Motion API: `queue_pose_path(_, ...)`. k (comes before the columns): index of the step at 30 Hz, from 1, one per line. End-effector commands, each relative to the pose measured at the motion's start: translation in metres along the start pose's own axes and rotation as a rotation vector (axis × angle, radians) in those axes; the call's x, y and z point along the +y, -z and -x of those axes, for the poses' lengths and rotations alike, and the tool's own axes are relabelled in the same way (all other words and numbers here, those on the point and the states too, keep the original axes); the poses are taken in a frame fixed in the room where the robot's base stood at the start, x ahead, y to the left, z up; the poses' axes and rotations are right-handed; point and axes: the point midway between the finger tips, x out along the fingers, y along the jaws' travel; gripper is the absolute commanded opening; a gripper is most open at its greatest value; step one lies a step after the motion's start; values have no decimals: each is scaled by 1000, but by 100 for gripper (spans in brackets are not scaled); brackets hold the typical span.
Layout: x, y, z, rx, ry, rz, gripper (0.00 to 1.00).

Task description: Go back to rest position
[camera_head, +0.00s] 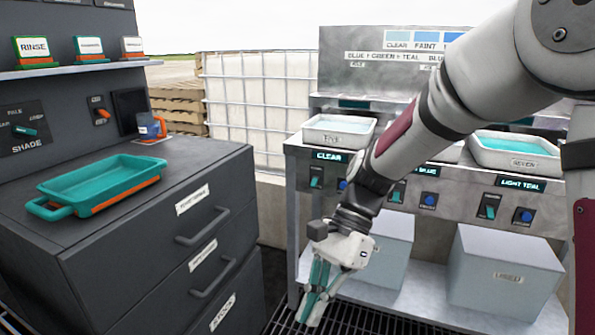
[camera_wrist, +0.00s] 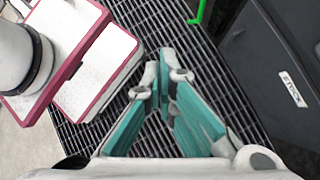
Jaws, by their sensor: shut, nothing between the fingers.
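My gripper (camera_head: 314,300) hangs low at the end of my arm in the head view, pointing down between the dark drawer cabinet and the manifold bench. In the wrist view my gripper (camera_wrist: 161,72) shows teal finger pads that come together at the tips. It is shut with nothing held, over the dark floor grating (camera_wrist: 195,55).
The cabinet (camera_head: 150,230) at left bears a teal tray (camera_head: 100,182) and a small blue cup (camera_head: 150,127). The bench (camera_head: 300,200) holds a "CLEAR" tote (camera_head: 338,133) and a "LIGHT TEAL" tote (camera_head: 515,152). Pale boxes (camera_head: 505,275) stand underneath. My arm crosses in front of the bench.

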Motion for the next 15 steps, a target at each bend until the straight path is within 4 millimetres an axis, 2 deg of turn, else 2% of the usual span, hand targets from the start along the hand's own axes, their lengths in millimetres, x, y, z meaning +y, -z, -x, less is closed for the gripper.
queue_pose_path(1, 15, -6, 9, 44, 7, 50, 0)
queue_pose_path(6, 66, -20, 30, 182, 6, 222, 0)
queue_pose_path(15, 158, -37, 46, 410, -25, 502, 0)
